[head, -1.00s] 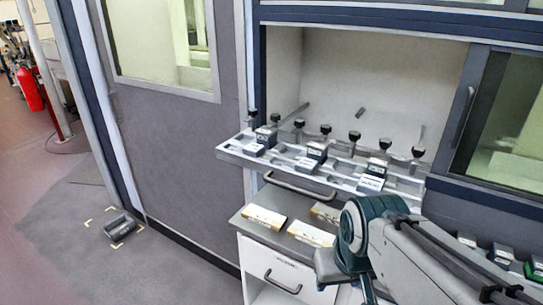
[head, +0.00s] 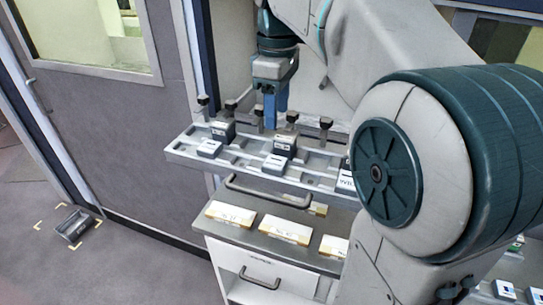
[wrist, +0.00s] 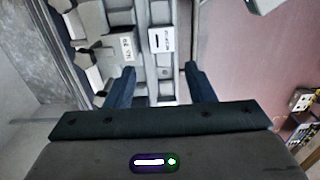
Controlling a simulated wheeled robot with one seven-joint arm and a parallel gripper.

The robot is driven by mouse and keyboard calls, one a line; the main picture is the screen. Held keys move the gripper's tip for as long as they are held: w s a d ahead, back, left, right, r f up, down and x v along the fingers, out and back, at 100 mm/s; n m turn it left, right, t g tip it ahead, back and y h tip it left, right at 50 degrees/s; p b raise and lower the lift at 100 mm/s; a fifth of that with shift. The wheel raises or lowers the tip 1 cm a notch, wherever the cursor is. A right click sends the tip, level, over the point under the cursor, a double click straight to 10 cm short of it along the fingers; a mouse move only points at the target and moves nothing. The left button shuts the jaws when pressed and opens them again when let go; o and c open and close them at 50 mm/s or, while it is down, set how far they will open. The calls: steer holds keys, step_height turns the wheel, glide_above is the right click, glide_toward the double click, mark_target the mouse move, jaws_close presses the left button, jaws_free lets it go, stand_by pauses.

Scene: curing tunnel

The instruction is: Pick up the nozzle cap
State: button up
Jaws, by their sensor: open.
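My gripper (head: 275,108) is open, with blue fingers pointing down over the back of the grey slotted tray (head: 185,153). No object shows held between the fingers. In the wrist view my gripper (wrist: 160,88) has its fingers spread on either side of the tray. A white-labelled block (wrist: 162,40) lies beyond the fingertips there. In the head view dark blocks, one at the left (head: 222,131) and one in the middle (head: 285,146), stand on the tray. Black-topped pegs (head: 326,123) line its back edge. I cannot tell which piece is the nozzle cap. My arm hides the tray's right end.
Below the tray is a cabinet (head: 262,269) with labelled cartons (head: 286,229) on its top. A handle (head: 265,190) sticks out in front of the tray. A dark bin (head: 75,226) stands on the floor at left inside yellow corner marks.

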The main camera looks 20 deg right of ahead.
glide_above(275, 162)
step_height(275, 162, down, 6)
steer(key=shift+f, duration=0.1)
steer(key=shift+f+p, duration=0.8)
steer(key=shift+f, duration=2.35)
steer(key=c, duration=0.7)
